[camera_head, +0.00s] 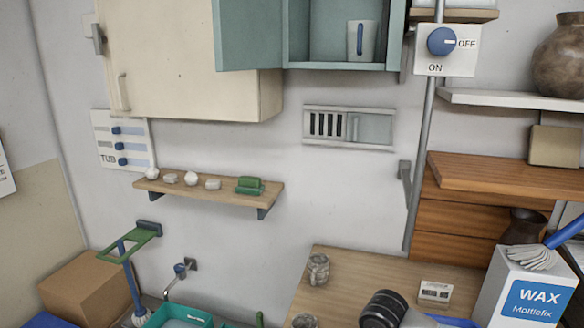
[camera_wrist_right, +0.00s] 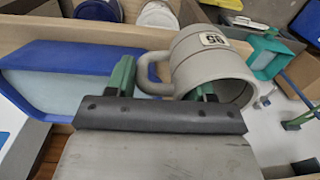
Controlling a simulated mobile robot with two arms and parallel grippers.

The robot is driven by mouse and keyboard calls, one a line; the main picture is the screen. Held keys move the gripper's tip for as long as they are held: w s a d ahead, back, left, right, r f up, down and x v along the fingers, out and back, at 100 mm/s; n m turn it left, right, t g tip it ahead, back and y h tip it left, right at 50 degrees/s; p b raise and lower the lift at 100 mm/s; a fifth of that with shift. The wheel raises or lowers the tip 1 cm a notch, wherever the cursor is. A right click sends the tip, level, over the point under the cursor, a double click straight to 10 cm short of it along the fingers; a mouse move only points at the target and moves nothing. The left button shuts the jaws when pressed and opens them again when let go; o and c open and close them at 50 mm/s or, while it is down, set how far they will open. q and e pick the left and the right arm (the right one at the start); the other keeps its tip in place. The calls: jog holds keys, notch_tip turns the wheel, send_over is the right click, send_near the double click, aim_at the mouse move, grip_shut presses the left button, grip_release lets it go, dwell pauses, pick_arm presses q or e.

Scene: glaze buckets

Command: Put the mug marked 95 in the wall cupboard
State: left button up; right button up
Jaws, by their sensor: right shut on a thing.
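The mug marked 95 (camera_wrist_right: 212,62) is grey with a ribbed body and a white number label. In the right wrist view it lies tilted, its mouth toward the lower right. My right gripper (camera_wrist_right: 162,80) is shut on it at the handle side; the exact contact is partly hidden. The teal wall cupboard (camera_head: 292,35) is at the top of the head view, its door (camera_head: 248,35) open to the left. A pale mug with a blue handle (camera_head: 371,42) stands inside at the right. My left gripper is in neither view.
A closed cream cupboard (camera_head: 190,60) hangs left of the teal one. Below is a narrow shelf (camera_head: 225,194) with small items. A switch box (camera_head: 462,60) is right of the teal cupboard.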

jog(key=s+d+n+b, duration=0.2)
jog(key=s+b, duration=0.4)
jog(key=s, duration=0.6)
jog(key=shift+d+n, duration=0.3)
jog(key=shift+d, duration=0.55)
jog(key=shift+f, duration=0.1)
